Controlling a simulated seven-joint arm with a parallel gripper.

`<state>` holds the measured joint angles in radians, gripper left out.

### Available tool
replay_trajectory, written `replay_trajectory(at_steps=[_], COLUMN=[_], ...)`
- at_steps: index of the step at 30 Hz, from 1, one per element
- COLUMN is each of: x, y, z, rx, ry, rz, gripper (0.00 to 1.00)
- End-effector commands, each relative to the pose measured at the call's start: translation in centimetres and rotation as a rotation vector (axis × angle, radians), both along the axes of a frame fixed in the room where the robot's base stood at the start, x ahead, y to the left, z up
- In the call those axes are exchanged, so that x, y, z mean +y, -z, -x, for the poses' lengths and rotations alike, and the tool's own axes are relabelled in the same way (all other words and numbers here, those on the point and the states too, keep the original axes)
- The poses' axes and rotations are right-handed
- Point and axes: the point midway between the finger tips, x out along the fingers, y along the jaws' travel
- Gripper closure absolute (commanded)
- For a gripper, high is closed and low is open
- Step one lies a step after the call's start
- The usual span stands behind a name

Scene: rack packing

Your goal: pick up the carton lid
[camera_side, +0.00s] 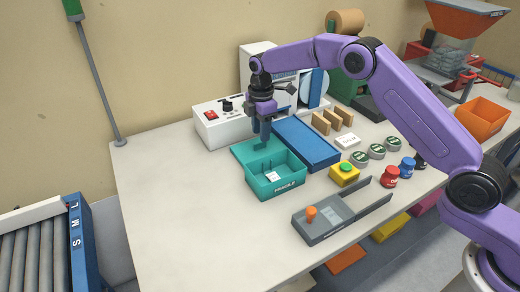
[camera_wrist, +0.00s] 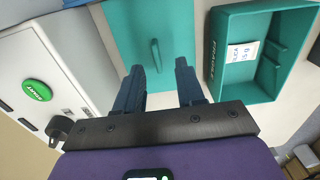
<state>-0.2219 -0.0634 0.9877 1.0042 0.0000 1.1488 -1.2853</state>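The teal carton lid (camera_side: 245,153) lies flat behind the open teal carton (camera_side: 262,188) in the side view. In the wrist view the lid (camera_wrist: 122,30) fills the top middle, with a thin raised handle (camera_wrist: 155,55) on it. My gripper (camera_side: 262,145) points down over the lid in the side view. In the wrist view my gripper (camera_wrist: 158,70) is open, its two dark blue fingers apart with nothing between them. The handle appears just ahead of the gap between the fingertips. The exact height above the lid is hard to tell.
The carton also shows at right in the wrist view (camera_wrist: 226,72), holding a white label or packet. A white machine (camera_side: 215,128) with buttons stands close on the lid's left. A blue tray (camera_side: 308,143) lies to its right. The table's left front is clear.

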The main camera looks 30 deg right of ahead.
Motion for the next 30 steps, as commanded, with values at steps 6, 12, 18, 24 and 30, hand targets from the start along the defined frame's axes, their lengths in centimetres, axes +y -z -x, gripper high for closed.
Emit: replay_trajectory(at_steps=[6, 12, 18, 24, 30], x=[0.1, 0.1, 0.1, 0.1, 0.1], y=[3.2, 4.6, 4.6, 4.6, 4.6], z=[-0.4, -0.4, -0.4, -0.4, -0.4], rx=[0.003, 0.0, 0.0, 0.0, 0.0], ry=[-0.001, -0.001, -0.001, -0.001, -0.001], rz=[0.001, 0.0, -0.001, -0.001, -0.001], gripper=[0.62, 0.62, 0.62, 1.0, 1.0])
